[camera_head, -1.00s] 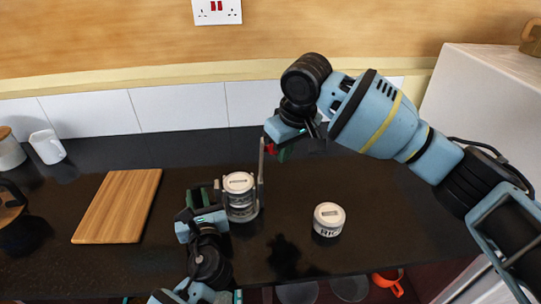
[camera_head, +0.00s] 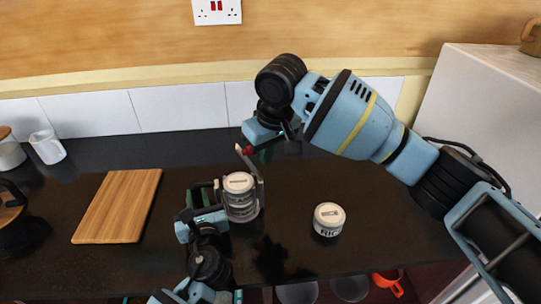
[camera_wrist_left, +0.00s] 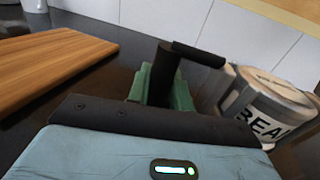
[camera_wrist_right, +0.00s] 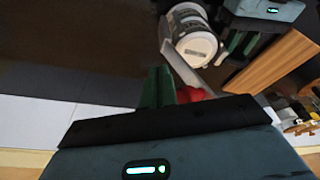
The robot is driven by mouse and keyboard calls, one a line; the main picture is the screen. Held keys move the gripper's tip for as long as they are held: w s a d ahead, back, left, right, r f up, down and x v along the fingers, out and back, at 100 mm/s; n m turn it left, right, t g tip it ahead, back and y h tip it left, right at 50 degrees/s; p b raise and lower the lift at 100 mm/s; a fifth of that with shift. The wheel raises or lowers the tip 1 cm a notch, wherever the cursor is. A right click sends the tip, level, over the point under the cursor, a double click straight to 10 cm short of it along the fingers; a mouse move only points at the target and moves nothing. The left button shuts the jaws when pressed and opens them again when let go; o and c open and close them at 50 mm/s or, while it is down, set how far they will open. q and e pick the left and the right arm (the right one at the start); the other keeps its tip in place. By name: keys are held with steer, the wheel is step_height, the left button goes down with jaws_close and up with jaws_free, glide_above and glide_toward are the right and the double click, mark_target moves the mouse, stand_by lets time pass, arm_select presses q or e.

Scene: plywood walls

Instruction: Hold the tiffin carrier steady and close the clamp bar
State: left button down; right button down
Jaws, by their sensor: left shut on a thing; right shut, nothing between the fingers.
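The tiffin carrier (camera_head: 240,205) stands upright on the dark counter, with a white lid on its stacked tins. Part of a "BEA" label shows in the left wrist view (camera_wrist_left: 262,105). My left gripper (camera_head: 212,203) is shut on a dark upright handle (camera_wrist_left: 185,58) at the carrier's left side. The grey clamp bar (camera_head: 251,163) rises from the carrier's right side and tilts left, its red tip above the lid. My right gripper (camera_head: 258,153) is shut and empty beside the red tip (camera_wrist_right: 192,94); whether they touch is unclear.
A white round tin (camera_head: 328,219) stands to the right of the carrier. A wooden board (camera_head: 118,206) lies to the left, with a white mug (camera_head: 47,147) beyond it. A white box-like unit (camera_head: 480,110) stands at far right. The back counter is mostly clear.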

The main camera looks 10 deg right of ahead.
arm_select(q)
steer(key=shift+r, duration=0.1)
arm_select(e)
steer(key=shift+s+a, duration=0.1)
steer(key=shift+a, duration=1.25)
steer(key=shift+d, duration=0.15)
steer(key=shift+d, duration=0.95)
steer(key=shift+r, duration=0.1)
steer(key=w+a+v, duration=0.1)
steer(key=v, duration=0.6)
steer(key=shift+w+r, duration=0.3)
steer(key=shift+r, duration=0.25)
arm_select(q)
steer(key=c, duration=1.2)
jaws_free()
steer(key=shift+o, duration=0.2)
